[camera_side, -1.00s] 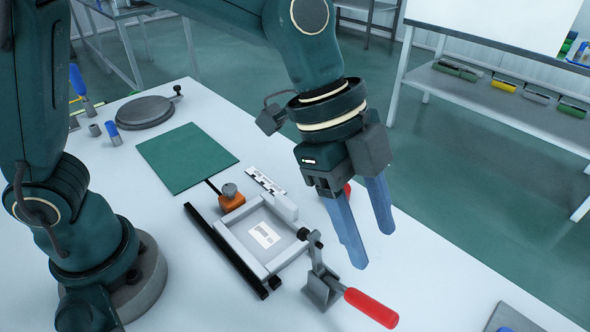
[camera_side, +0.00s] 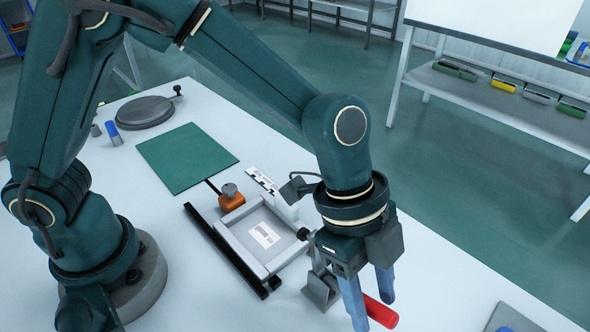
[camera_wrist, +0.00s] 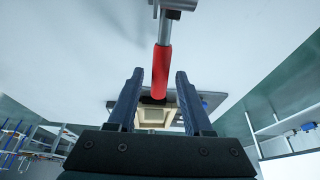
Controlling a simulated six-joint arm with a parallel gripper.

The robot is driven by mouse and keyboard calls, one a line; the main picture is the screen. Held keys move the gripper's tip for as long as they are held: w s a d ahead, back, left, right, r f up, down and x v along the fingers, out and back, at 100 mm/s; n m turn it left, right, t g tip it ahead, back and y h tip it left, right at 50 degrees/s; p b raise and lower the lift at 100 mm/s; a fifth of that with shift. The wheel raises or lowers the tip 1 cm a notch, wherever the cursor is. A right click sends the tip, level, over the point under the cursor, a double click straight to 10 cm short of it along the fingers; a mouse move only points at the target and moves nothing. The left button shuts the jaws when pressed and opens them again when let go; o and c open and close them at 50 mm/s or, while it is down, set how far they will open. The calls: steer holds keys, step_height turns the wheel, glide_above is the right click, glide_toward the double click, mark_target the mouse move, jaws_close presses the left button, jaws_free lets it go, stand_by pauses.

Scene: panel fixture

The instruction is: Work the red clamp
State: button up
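The red clamp has a grey metal base (camera_side: 321,291) beside the panel fixture and a red handle (camera_side: 381,313) lying low, pointing to the lower right. In the wrist view the red handle (camera_wrist: 161,72) runs down from a grey metal rod toward the gap between my fingers. My gripper (camera_side: 373,312) points down over the handle and is open, with a blue finger on each side of it. The fingers (camera_wrist: 159,76) show clear gaps to the handle in the wrist view. The panel fixture (camera_side: 236,248) is a light grey frame holding a labelled panel. My gripper partly hides the clamp.
A black bar (camera_side: 228,250) lies along the fixture's left side. An orange block with a grey knob (camera_side: 231,199) stands behind it. A green mat (camera_side: 187,157) and a round grey plate (camera_side: 145,112) lie farther back. A grey tray (camera_side: 511,319) is at lower right.

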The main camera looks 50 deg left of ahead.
jaws_close()
stand_by(1.2)
